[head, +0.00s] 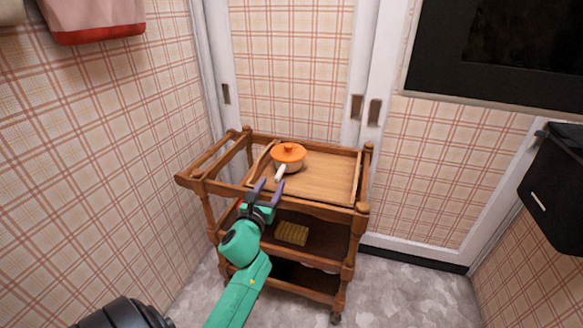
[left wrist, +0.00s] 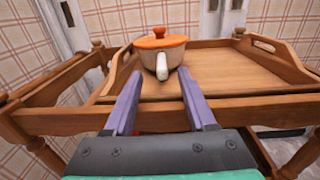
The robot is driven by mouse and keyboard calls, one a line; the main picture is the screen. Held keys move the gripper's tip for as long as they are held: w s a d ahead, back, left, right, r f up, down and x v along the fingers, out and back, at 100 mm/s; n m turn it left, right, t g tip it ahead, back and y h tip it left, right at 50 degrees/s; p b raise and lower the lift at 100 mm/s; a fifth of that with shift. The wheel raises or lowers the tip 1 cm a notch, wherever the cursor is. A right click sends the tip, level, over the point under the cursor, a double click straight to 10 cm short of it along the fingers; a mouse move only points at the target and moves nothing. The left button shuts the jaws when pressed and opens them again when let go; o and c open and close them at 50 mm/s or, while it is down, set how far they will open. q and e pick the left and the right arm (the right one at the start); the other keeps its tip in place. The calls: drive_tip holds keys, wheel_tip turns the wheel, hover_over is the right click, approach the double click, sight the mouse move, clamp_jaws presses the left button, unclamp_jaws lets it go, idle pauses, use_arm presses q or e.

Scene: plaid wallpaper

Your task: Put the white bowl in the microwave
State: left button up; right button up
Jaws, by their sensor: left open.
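I cannot make out a plain white bowl or a clear microwave. A small pale pot (head: 289,165) with an orange lid (head: 288,152) and a white handle stands on the cart's top tray. It also shows in the left wrist view, where the pot (left wrist: 161,58) sits straight ahead with its handle pointing at me. My left gripper (head: 264,188) is open and empty at the tray's near edge, in front of the handle and apart from it. In the left wrist view, its purple fingers (left wrist: 157,88) spread on either side of the handle's line. My right gripper is not in view.
The wooden cart (head: 290,208) has raised rails and lower shelves; a yellowish block (head: 292,233) lies on the middle shelf. A black box-like object (head: 556,190) juts in at the right. A dark panel (head: 500,50) hangs upper right. The tray's right side is clear.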

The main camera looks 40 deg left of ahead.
sight(276, 179)
use_arm(q)
drive_tip(key=b+x, duration=0.1)
drive_tip(key=x, duration=0.5)
drive_tip(key=shift+w+f, duration=0.1)
drive_tip(key=shift+f, duration=0.1)
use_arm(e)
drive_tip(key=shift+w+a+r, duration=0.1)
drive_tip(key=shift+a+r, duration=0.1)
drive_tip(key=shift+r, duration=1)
use_arm(q)
clamp_jaws()
drive_tip(key=shift+d+r, duration=0.1)
